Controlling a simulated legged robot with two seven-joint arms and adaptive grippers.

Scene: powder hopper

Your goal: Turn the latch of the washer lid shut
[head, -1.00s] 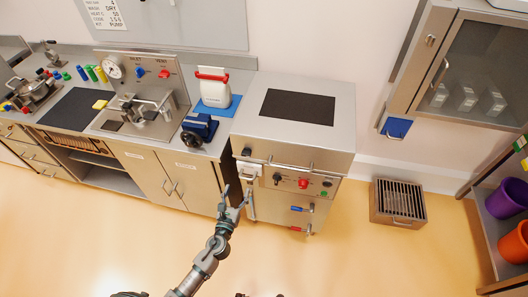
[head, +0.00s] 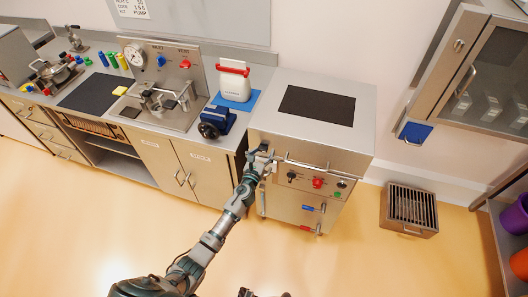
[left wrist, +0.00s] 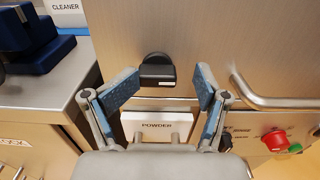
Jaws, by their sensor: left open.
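The washer is a steel cabinet; its lid (head: 355,118) is down, with a dark panel on top. The latch (left wrist: 157,70) is a small black knob on the lid's front face, seen in the left wrist view. Its wide grip lies level, just above the lid's lower edge. In the head view my gripper hides it. My left gripper (head: 262,153) is at the front left of the washer. In the left wrist view the left gripper (left wrist: 160,82) is open, one blue-padded finger on each side of the latch, with gaps.
A steel bar handle (left wrist: 275,103) and a red button (left wrist: 274,140) are to the right. A blue vise-like device (head: 216,123) stands on the counter at left. The floor in front is clear.

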